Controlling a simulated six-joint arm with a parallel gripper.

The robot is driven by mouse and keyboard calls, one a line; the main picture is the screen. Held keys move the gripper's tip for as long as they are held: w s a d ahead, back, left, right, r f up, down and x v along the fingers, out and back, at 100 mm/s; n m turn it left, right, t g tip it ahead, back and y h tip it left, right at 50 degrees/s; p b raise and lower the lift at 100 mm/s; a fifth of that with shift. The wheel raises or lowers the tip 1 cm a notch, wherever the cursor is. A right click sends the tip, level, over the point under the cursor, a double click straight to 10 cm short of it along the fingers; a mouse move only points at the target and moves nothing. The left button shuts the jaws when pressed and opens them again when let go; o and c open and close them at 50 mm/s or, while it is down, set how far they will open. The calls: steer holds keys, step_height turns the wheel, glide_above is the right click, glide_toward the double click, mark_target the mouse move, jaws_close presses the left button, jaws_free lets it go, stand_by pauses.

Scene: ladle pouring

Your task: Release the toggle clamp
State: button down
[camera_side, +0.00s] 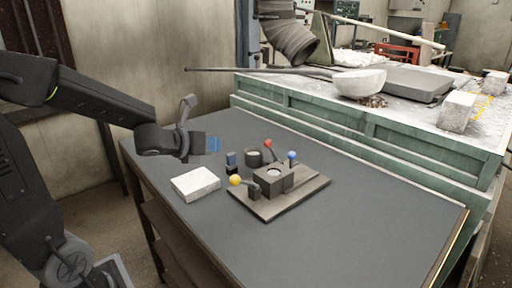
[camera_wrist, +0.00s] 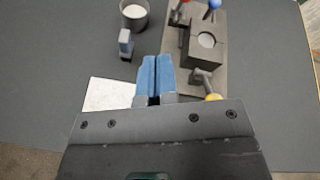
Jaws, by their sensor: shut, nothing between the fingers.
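A dark block (camera_side: 272,183) with a round pale opening on top sits on a flat brown base plate (camera_side: 312,188). Levers with ball knobs stand around it: a red knob (camera_side: 268,143) behind, a blue knob (camera_side: 292,155) at the right and a yellow knob (camera_side: 235,180) at the front left. I cannot tell for sure which lever is the toggle clamp. My gripper (camera_side: 214,144) has blue fingers and hovers left of the fixture, above the table. In the wrist view its fingers (camera_wrist: 153,78) are together and empty, left of the block (camera_wrist: 203,52). The yellow knob (camera_wrist: 213,97) is partly hidden by my gripper body.
A white slab (camera_side: 196,183) lies left of the fixture. A dark cup (camera_side: 254,156) with pale contents and a small blue-and-dark piece (camera_side: 231,160) stand behind it. A green bench (camera_side: 330,118) holding a ladle (camera_side: 358,82) borders the table. The right of the table is clear.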

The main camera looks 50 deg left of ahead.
steer(key=shift+w+f+m+h, duration=0.1)
steer(key=shift+f+m+h, duration=0.35)
steer(key=shift+m, duration=0.75)
steer(key=shift+f+m+h, duration=0.3)
steer(key=shift+m+h, duration=0.2)
steer(key=shift+m, duration=0.7)
steer(key=shift+w+f+m+h, duration=0.1)
steer(key=shift+f+m+h, duration=0.35)
steer(key=shift+m, duration=0.75)
glide_toward(273, 151)
steer(key=shift+s+a+f, duration=0.15)
steer(key=shift+a+f, duration=0.05)
steer(key=shift+f, duration=0.4)
steer(key=shift+s+a+f, duration=0.15)
steer(key=shift+a+f, duration=0.05)
steer(key=shift+f, duration=0.35)
steer(key=w, duration=0.1)
steer(key=w+r, duration=0.1)
steer(key=w, duration=0.2)
steer(key=shift+w+d+r, duration=0.1)
steer(key=shift+d+r, duration=0.15)
steer(key=shift+d, duration=0.1)
